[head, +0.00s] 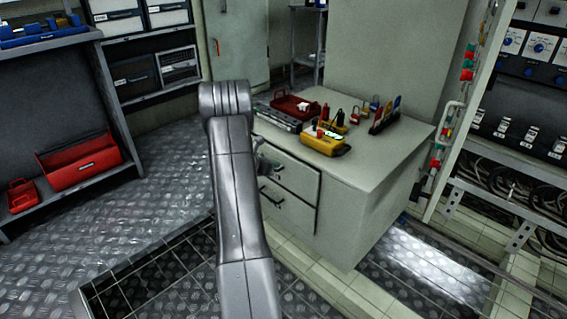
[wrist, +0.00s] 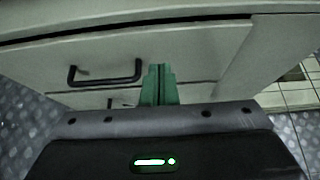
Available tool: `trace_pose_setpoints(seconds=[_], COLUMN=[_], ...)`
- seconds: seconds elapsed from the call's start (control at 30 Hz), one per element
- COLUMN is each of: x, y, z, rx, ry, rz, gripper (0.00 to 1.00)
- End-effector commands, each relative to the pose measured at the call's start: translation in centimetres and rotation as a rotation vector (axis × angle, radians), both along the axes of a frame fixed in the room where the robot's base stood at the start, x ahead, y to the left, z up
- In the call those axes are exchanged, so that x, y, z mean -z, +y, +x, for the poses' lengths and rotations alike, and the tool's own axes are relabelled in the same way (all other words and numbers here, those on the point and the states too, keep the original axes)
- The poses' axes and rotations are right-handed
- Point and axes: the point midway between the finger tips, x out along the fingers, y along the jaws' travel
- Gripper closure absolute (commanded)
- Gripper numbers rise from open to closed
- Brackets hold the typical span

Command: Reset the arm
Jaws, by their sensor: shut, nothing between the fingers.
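My gripper (wrist: 159,72) shows in the wrist view as two green fingers pressed together, with nothing between them. It points toward the front of a pale grey cabinet (head: 345,225), close to its drawers. The upper drawer (wrist: 200,55) has a black bar handle (wrist: 105,72) to the left of my fingers; the fingers look apart from it. In the head view my grey arm stretches up the middle and hides most of the gripper beside the drawers. Both drawers look shut.
The cabinet top holds a red tray (head: 297,107), a yellow meter (head: 324,140) and several small tools. A shelf with red bins (head: 80,160) stands at left, and a panel with cables (head: 530,135) at right. The metal floor (head: 130,225) at left is clear.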

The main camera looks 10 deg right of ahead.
Motion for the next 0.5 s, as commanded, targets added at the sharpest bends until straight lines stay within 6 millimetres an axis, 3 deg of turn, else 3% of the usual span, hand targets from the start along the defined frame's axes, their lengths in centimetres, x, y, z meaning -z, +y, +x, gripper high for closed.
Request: trace_pose_setpoints(seconds=[0.03,0.23,0.5], x=[-1.0,-2.6,-3.2], y=[1.1,3.6,4.8], z=[-0.7,-2.6,-3.5], rx=[-0.004,-0.003,-0.002], ry=[0.003,0.004,0.004], rz=[0.0,0.0,0.001], gripper=[1.0,1.0,1.0])
